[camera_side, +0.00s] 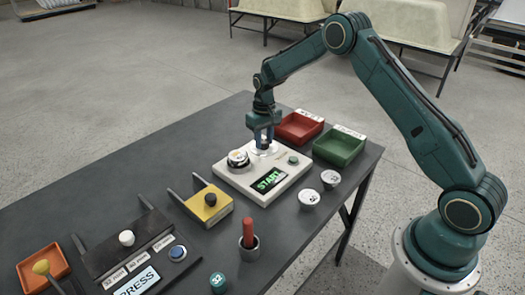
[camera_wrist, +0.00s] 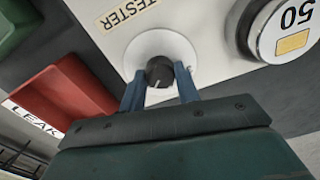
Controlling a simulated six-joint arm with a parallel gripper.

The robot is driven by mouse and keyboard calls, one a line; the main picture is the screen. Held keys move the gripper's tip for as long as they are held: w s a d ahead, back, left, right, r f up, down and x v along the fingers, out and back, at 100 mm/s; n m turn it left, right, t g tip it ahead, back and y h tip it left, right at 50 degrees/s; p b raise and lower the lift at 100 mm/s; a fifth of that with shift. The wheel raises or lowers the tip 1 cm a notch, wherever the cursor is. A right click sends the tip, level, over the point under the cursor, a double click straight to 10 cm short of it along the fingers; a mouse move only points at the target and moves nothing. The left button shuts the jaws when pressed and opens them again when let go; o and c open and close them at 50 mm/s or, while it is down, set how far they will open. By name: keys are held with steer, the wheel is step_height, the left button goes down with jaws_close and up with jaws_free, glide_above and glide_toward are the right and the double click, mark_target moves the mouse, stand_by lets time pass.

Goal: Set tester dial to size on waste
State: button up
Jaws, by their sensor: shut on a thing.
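The white tester (camera_side: 232,176) stands on the dark bench; its screen (camera_side: 269,180) shows green "START". The wrist view shows the "TESTER" label (camera_wrist: 128,13). The tester's dark round dial (camera_wrist: 159,72) sits on a pale disc. My gripper (camera_side: 264,147) points down over the tester; in the wrist view its blue fingers (camera_wrist: 158,82) are shut on the dial from both sides. A short white mark shows on the dial near its lower edge; no size marks are readable around it. A round waste (camera_side: 238,158) sits on the tester beside the dial; it reads "50" in the wrist view (camera_wrist: 285,28).
A red tray (camera_side: 299,127), labelled "LEAK" in the wrist view, and a green tray (camera_side: 339,146) stand behind. Two white round pieces (camera_side: 309,199) (camera_side: 331,179) lie to the right. A yellow block (camera_side: 208,204), red-handled tool (camera_side: 248,234) and "PRESS" panel (camera_side: 138,281) are nearer.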

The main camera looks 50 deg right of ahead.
mark_target(264, 141)
steer(key=shift+m, duration=1)
steer(key=o, duration=1)
steer(key=shift+r, duration=0.15)
step_height(264, 141, up, 14)
steer(key=shift+f, duration=0.2)
